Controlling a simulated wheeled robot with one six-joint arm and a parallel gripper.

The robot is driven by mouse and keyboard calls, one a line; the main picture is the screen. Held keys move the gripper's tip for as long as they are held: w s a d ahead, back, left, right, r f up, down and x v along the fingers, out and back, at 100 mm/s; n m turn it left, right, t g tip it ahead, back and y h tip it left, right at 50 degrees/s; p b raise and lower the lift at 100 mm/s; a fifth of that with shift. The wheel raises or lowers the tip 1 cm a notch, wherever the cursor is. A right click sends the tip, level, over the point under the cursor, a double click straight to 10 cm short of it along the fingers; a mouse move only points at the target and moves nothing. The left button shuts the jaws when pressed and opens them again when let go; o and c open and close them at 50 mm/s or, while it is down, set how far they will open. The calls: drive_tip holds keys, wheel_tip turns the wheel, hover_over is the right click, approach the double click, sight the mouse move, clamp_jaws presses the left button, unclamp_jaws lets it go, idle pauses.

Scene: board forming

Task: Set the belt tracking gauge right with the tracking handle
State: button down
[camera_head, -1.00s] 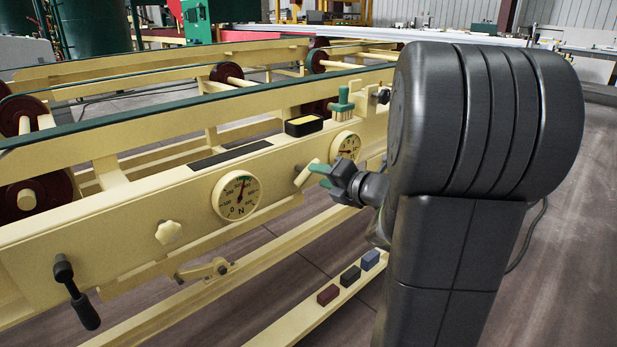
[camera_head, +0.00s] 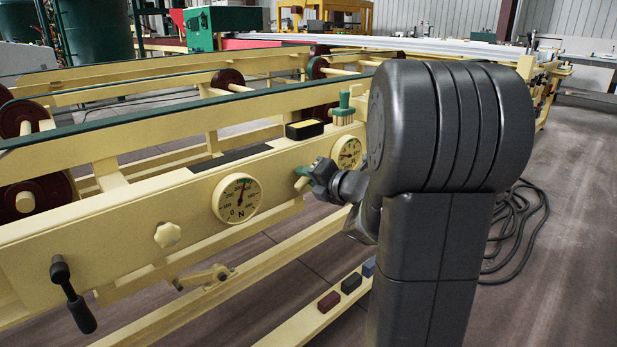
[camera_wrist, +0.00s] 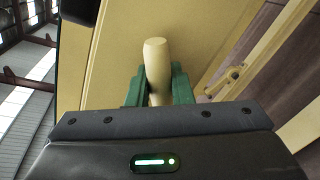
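The tracking handle is a cream peg on the cream side beam, between the two dials; it shows large in the wrist view (camera_wrist: 156,58). In the head view my gripper (camera_head: 303,178) is at this handle and mostly hides it. In the wrist view its green fingers lie close on both sides of the peg, and it looks shut on it. The smaller right dial (camera_head: 347,153), likely the tracking gauge, is just right of the gripper; its needle is too small to read surely. The larger left dial (camera_head: 237,198) is marked N, its needle near the top.
A star knob (camera_head: 167,235) and a black crank (camera_head: 72,295) are on the beam at left. Small coloured blocks (camera_head: 351,283) lie on the lower rail. Cables (camera_head: 515,220) lie on the floor at right.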

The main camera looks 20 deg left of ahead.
drive_tip(key=shift+r+m+p, duration=0.1)
drive_tip(key=shift+m+p, duration=0.2)
drive_tip(key=shift+p, duration=0.2)
drive_tip(key=m+g+p, duration=0.1)
drive_tip(key=m+p, duration=0.1)
drive_tip(key=p, duration=0.1)
drive_tip(key=shift+r, duration=0.1)
drive_tip(key=m+g+y+p, duration=0.1)
drive_tip(key=m+p, duration=0.5)
drive_tip(key=m, duration=0.1)
drive_tip(key=shift+g+y, duration=0.3)
drive_tip(key=shift+y, duration=0.1)
drive_tip(key=shift+f+m+y+p, duration=0.15)
drive_tip(key=shift+m+p, duration=0.3)
drive_tip(key=shift+m, duration=0.45)
drive_tip(key=shift+f+m+y+p, duration=0.15)
drive_tip(key=shift+m+p, duration=0.25)
drive_tip(key=shift+m, duration=0.5)
drive_tip(key=shift+g, duration=0.4)
drive_tip(key=c, duration=1.3)
unclamp_jaws()
